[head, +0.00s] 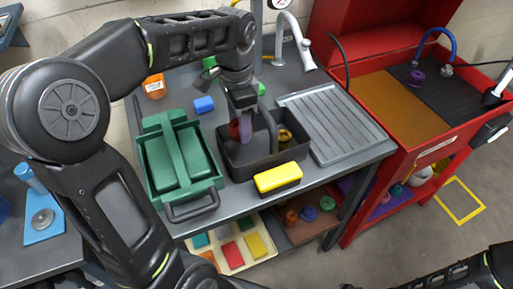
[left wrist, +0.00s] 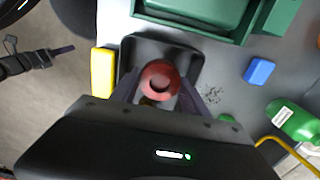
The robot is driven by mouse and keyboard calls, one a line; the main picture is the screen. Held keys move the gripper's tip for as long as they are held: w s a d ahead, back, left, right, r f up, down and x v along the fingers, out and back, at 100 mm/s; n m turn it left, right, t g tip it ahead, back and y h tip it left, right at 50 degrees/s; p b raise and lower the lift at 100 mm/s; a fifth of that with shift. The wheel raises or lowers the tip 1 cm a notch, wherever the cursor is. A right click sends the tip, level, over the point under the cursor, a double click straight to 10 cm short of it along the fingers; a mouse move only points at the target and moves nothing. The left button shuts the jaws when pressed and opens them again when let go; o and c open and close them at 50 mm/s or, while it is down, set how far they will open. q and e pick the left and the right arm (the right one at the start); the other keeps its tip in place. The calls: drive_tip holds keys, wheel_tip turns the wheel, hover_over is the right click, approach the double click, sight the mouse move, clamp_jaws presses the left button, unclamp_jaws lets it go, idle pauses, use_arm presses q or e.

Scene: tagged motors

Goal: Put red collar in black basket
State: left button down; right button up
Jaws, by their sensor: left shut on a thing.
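The red collar (head: 234,130) is a thick ring held between the fingers of my left gripper (head: 243,122). In the left wrist view the red collar (left wrist: 159,79) shows its round hole, with a dark finger on each side. The gripper points down over the black basket (head: 236,168), a dark open box with an arched handle. The black basket also shows below the collar in the left wrist view (left wrist: 190,52). A brass-coloured piece (head: 285,136) shows inside the basket at its right. The collar's exact height over the basket floor is hard to tell. My right gripper is out of view.
A green toolbox (head: 200,150) stands left of the basket. A yellow and black block (head: 278,179) is at its front. A grey ribbed tray (head: 335,125) lies to the right. A blue block (head: 204,104) and an orange item (head: 154,86) lie behind. A faucet (head: 296,40) stands at the back.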

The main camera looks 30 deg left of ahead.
use_arm(q)
hover_over(241, 158)
wheel_tip(241, 158, down, 6)
drive_tip(key=shift+w+r, duration=0.1)
drive_tip(key=shift+f+p, duration=0.35)
drive_tip(key=shift+f, duration=1.55)
drive_tip(key=shift+f, duration=0.2)
drive_tip(key=c, duration=0.6)
unclamp_jaws()
drive_tip(key=shift+o, duration=0.2)
drive_tip(key=shift+r, duration=0.1)
wheel_tip(241, 158, up, 12)
drive_tip(key=shift+d+r, duration=0.1)
drive_tip(key=shift+r, duration=0.05)
